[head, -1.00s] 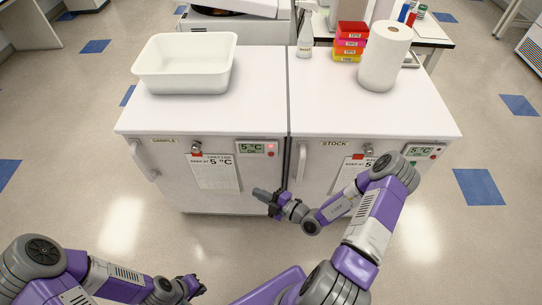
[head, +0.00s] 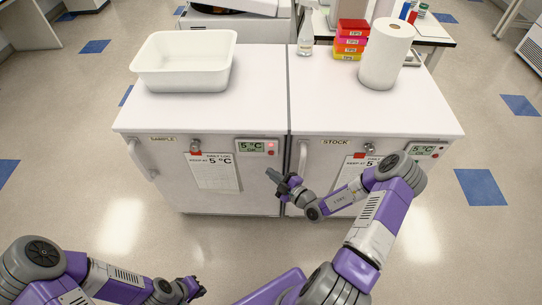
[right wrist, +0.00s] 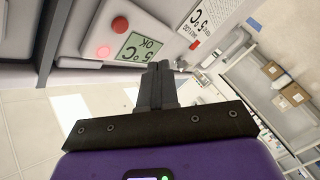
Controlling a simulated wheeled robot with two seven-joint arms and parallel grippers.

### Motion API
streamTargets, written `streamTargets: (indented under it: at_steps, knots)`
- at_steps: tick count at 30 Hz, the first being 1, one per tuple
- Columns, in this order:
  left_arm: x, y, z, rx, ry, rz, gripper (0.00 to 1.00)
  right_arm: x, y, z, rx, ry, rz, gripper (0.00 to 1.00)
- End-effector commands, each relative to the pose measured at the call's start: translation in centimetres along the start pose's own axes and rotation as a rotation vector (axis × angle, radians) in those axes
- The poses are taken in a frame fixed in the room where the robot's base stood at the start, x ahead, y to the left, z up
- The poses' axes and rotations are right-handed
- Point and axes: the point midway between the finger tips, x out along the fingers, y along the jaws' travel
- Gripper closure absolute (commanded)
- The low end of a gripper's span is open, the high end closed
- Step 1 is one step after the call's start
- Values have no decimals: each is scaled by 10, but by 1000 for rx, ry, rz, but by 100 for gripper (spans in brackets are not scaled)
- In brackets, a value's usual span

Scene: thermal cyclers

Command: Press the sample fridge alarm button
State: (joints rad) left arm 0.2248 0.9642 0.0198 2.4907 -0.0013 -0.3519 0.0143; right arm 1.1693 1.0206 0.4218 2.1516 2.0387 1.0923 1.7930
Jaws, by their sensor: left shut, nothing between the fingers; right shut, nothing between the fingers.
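The sample fridge (head: 165,185) is the left one of two white under-bench fridges, labelled SAMPLE. In the head view the button (head: 271,153) sits just under the lamp. My right gripper (head: 270,172) is shut and empty, a little below the panel and apart from it; its fingertips (right wrist: 160,68) show near the display. My left gripper (head: 196,287) is shut and empty, low in the head view.
The stock fridge (head: 340,185) adjoins on the right, with its own handle (head: 302,157) near my right gripper. Floor in front is clear.

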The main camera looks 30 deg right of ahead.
Motion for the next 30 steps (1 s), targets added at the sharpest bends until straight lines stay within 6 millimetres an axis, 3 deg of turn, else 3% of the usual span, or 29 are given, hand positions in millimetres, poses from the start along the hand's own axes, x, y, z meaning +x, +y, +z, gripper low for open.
streamTargets:
  at_steps: [4,12,30]
  knots:
    - [14,-5,-1,0,0,0,100,16,10,13,-5,1,2,100]
    - [11,-4,0,0,0,0,100,32,23,23,0,0,1,100]
    - [11,-4,0,0,0,0,100,34,25,25,1,0,0,100]
